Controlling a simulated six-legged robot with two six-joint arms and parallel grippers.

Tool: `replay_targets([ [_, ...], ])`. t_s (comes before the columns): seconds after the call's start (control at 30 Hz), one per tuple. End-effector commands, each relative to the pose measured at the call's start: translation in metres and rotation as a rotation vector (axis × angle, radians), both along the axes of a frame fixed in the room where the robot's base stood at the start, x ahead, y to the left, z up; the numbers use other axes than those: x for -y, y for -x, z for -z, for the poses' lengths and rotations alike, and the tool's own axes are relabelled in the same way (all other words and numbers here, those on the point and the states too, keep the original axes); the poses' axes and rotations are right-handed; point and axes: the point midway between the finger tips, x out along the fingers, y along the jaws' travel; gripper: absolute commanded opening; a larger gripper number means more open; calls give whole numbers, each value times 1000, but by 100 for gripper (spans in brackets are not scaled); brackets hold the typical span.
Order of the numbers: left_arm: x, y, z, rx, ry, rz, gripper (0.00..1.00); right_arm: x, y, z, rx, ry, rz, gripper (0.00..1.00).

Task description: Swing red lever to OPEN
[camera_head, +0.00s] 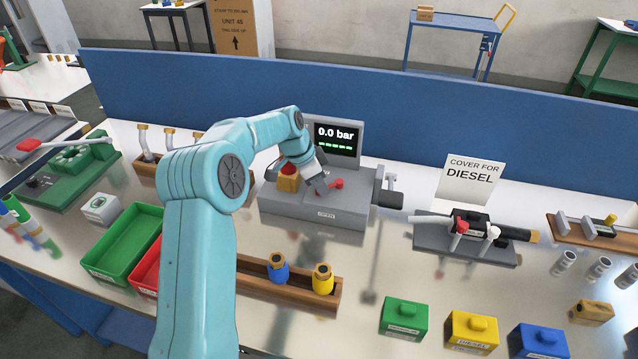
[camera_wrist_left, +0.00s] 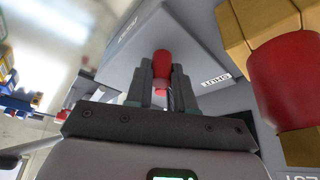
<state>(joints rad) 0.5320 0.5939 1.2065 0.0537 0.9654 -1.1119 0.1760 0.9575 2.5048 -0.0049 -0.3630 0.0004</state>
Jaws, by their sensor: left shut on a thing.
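The red lever (camera_head: 337,184) is on top of the grey test box (camera_head: 345,212) below the display. My left gripper (camera_head: 319,185) reaches down onto it from the upper left. In the left wrist view the fingers (camera_wrist_left: 163,88) are shut on the lever's red knob (camera_wrist_left: 163,63), which shows between and just beyond the tips. A "SHUT" label (camera_wrist_left: 216,77) is on the box to the right of the fingers in that view. A label (camera_head: 327,214) on the box front is too small to read surely. The rest of the lever is partly hidden by my gripper. My right gripper is not in view.
A yellow block with a red cap (camera_head: 288,178) stands close left of the gripper; its red cap (camera_wrist_left: 283,77) is large in the wrist view. The display (camera_head: 336,139) reads 0.0 bar. A crank (camera_head: 390,198) sticks out right. A wooden rack (camera_head: 300,288) stands in front.

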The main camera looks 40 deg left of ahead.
Motion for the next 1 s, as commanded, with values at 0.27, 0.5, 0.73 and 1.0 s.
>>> replay_targets([
  [0.27,10,1,5,-9,11,-41,0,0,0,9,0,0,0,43],
  [0.5,20,2,7,-10,10,-194,0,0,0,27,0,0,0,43],
  [0.73,32,1,5,-10,9,-390,0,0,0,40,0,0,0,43],
  [1.0,42,-2,5,-12,8,-586,0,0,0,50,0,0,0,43],
])
